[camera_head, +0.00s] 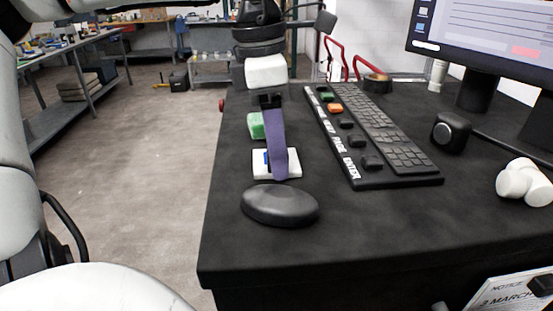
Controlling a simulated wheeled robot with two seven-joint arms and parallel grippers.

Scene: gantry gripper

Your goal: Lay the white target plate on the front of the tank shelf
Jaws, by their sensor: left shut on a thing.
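My left gripper (271,101) points down over the black desk and is shut on the top of a long purple strip (274,140). The strip's lower end overlaps a small white plate (290,158) with a blue patch on its left part. I cannot tell whether strip and plate touch or whether this is the target plate. A green block (256,126) is left of the strip, just below the gripper. I cannot make out the tank shelf. My right gripper is not in view.
A black mouse-like oval (280,205) lies in front of the white plate. A black keyboard panel (372,135) lies to the right. White rolls (525,182) and a monitor (490,35) are farther right. The black desk's (370,235) front is clear.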

